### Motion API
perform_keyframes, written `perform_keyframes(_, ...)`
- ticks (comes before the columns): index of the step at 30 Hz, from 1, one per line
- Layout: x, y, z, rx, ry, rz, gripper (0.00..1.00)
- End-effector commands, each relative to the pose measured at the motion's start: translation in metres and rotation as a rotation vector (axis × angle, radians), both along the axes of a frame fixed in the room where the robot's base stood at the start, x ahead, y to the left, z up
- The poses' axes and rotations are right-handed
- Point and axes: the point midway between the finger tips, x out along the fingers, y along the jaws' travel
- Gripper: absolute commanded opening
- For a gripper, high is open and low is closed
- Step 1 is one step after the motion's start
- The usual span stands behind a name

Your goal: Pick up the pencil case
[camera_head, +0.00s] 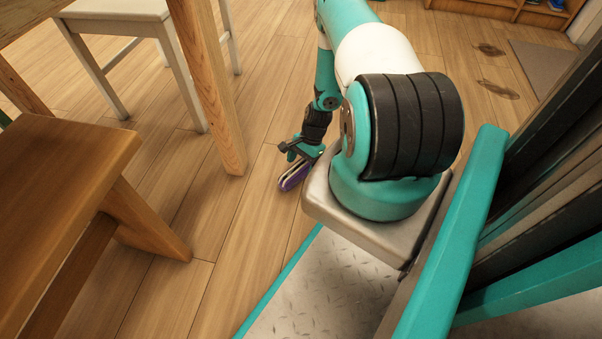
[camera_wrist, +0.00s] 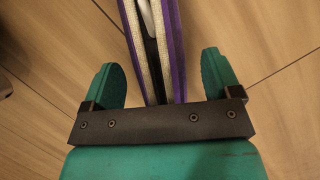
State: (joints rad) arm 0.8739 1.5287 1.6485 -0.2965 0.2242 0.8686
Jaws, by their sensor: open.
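The pencil case (camera_head: 291,179) is purple with pale edges and lies on the wooden floor, partly hidden by my gripper in the head view. In the wrist view the pencil case (camera_wrist: 176,50) is a long purple, cream and black strip running from the top edge down behind the gripper's dark bar. My gripper (camera_head: 297,155) is just over it. In the wrist view my gripper (camera_wrist: 159,76) is open, with one teal finger on each side of the case. Clear gaps show between the case and both fingers. The near end of the case is hidden by the gripper.
A wooden bench (camera_head: 65,190) stands at the left. A wooden table leg (camera_head: 212,90) and a white stool (camera_head: 125,15) stand behind it. The floor (camera_head: 265,85) between the table leg and my arm is clear. A mat (camera_head: 545,65) lies at the far right.

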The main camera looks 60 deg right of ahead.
Motion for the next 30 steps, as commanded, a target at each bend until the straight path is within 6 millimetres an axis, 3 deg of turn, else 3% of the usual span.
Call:
perform_keyframes(1,0.000,0.004,-0.015,0.001,0.000,0.001,0.83)
perform_keyframes(3,0.001,0.007,-0.019,0.001,0.001,0.000,0.83)
perform_keyframes(10,0.001,0.007,-0.017,0.000,0.000,0.000,0.83)
perform_keyframes(15,0.001,0.007,-0.017,0.000,0.000,0.000,0.44)
perform_keyframes(18,0.001,0.007,-0.017,0.000,0.000,0.000,0.27)
perform_keyframes(26,0.001,0.007,-0.015,0.000,-0.001,0.000,0.26)
perform_keyframes(30,0.001,0.007,-0.005,0.000,-0.001,0.000,0.26)
